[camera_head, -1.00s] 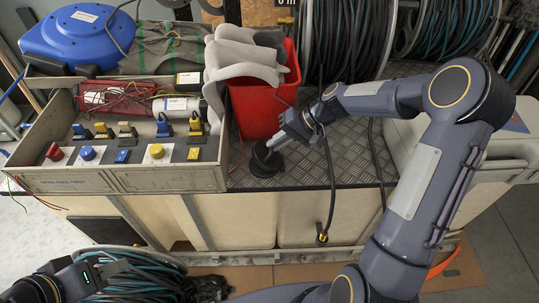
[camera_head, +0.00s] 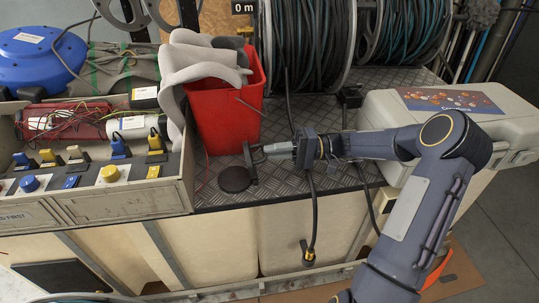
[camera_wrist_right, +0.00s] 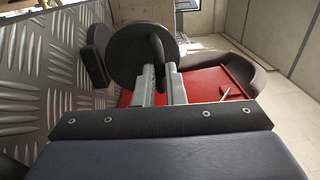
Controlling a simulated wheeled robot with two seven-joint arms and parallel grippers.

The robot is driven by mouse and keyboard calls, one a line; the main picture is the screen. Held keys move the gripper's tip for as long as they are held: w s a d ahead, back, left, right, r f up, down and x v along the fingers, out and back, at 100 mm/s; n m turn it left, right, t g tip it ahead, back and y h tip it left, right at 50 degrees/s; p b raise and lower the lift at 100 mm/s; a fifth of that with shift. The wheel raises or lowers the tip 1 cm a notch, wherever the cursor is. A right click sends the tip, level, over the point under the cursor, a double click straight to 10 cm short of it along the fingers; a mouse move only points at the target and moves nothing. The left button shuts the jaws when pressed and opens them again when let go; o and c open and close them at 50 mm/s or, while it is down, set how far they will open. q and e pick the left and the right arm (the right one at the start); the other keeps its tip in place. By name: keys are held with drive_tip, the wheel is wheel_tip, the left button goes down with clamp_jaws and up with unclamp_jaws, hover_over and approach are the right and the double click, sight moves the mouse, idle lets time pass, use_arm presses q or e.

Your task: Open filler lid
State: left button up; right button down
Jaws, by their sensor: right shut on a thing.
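The filler lid (camera_head: 250,162) is a black disc, seen nearly edge-on and standing upright beside the round black filler (camera_head: 234,179) on the checkered metal deck. In the right wrist view the lid (camera_wrist_right: 138,57) shows its broad face, with the filler (camera_wrist_right: 97,52) behind it to the left. My right gripper (camera_head: 263,152) reaches in from the right and is shut on the lid; its fingers (camera_wrist_right: 162,76) close around a dark tab at the lid's edge. The hinge is too small to make out. My left gripper is not in view.
A red bin (camera_head: 223,112) with grey gloves (camera_head: 197,67) stands just behind the lid. Hose reels (camera_head: 312,60) stand behind, and a pale case (camera_head: 455,118) lies right. A black hose (camera_head: 313,215) hangs over the front edge.

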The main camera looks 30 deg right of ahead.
drive_tip(key=shift+s+d+f+y, duration=0.1)
drive_tip(key=shift+d+f+y, duration=0.1)
drive_tip(key=shift+y, duration=0.1)
idle(0.4)
drive_tip(key=c, duration=1.5)
unclamp_jaws()
